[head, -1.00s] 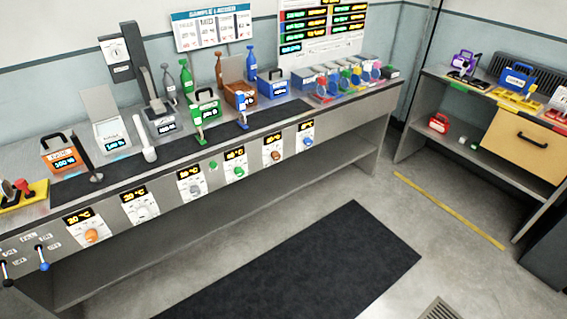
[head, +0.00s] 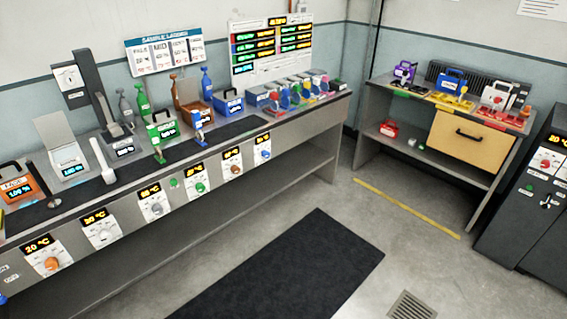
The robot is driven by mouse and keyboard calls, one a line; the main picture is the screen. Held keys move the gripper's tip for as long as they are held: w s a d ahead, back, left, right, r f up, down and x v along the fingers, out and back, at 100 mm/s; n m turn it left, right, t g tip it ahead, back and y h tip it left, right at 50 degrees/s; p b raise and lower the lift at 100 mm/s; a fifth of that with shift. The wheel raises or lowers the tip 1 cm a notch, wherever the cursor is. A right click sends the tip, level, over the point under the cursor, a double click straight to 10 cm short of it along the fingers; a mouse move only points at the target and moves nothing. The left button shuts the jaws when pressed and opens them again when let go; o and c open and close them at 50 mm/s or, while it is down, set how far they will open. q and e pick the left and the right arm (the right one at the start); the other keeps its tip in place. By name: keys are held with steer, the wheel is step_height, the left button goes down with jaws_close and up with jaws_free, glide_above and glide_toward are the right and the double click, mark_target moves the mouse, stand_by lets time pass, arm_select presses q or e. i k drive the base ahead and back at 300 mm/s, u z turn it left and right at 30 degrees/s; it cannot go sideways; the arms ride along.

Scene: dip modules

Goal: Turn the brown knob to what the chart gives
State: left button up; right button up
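The brown knob (head: 233,169) is on the front panel of the long grey bench, between the green knob (head: 199,188) and the blue knob (head: 265,154). A small lit temperature display sits above it, too small to read surely. Two wall charts hang behind the bench: a white sheet with a blue header and several columns (head: 165,56), and a larger board with coloured text rows on black (head: 270,47). Their small print is not legible. Neither of my grippers is in view.
Grey, white and orange (head: 51,263) knobs continue leftward along the panel. Bottles and coloured devices stand on the bench. A dark floor mat (head: 290,270) lies in front. A second table with a wooden drawer (head: 470,142) and a dark cabinet (head: 530,205) stand at the right.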

mark_target(235, 169)
steer(key=z, duration=0.75)
steer(key=i, duration=0.85)
steer(key=z, duration=0.75)
steer(key=i, duration=1.05)
steer(key=u, duration=0.55)
steer(key=i, duration=0.85)
steer(key=u, duration=0.7)
